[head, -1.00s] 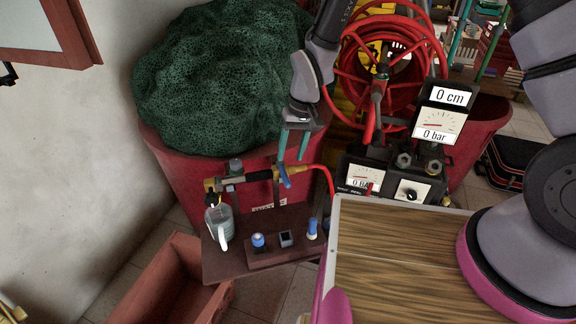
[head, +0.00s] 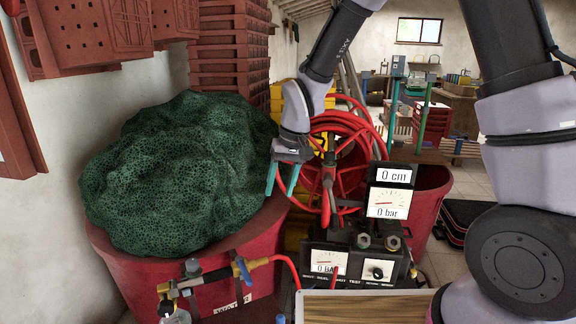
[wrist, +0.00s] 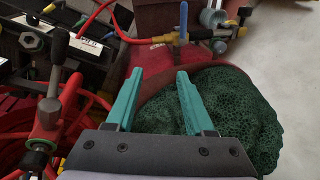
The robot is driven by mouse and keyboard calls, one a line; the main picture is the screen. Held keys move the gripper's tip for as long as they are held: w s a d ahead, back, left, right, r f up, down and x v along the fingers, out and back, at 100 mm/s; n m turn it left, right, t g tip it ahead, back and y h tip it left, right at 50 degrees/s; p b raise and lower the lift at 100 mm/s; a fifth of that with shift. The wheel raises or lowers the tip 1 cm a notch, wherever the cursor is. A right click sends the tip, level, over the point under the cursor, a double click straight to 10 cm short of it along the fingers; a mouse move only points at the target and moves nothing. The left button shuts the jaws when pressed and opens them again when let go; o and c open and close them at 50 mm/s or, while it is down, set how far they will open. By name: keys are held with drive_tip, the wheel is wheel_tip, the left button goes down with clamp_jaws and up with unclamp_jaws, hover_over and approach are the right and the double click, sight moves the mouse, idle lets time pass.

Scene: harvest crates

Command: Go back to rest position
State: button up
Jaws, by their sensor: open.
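My gripper (head: 283,180) is open and empty, with its two teal fingers pointing down in the head view. It hangs in front of the right side of the green netting heap (head: 185,180) and left of the red hose reel (head: 345,165). In the wrist view the fingers of my gripper (wrist: 158,95) are spread apart with nothing between them. The green netting (wrist: 225,110) lies beyond and to the right of the fingers there.
A red bin (head: 215,290) holds the netting. A test panel with gauges (head: 350,265) stands right of centre, and a brass valve with a blue handle (head: 243,270) is at the bin's front. Stacked red crates (head: 230,60) stand behind. A wooden-topped surface (head: 365,308) is at the bottom.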

drive_tip(key=d+r+m+t, duration=0.3)
drive_tip(key=d+r+m, duration=0.1)
drive_tip(key=d+r, duration=1.3)
drive_tip(key=s+d+r+m+t, duration=0.3)
drive_tip(key=s+d+r, duration=0.5)
drive_tip(key=s+d, duration=0.3)
drive_tip(key=shift+d+m+t+h, duration=0.3)
drive_tip(key=shift+d, duration=0.1)
drive_tip(key=shift+a+r, duration=0.1)
drive_tip(key=shift+a, duration=0.05)
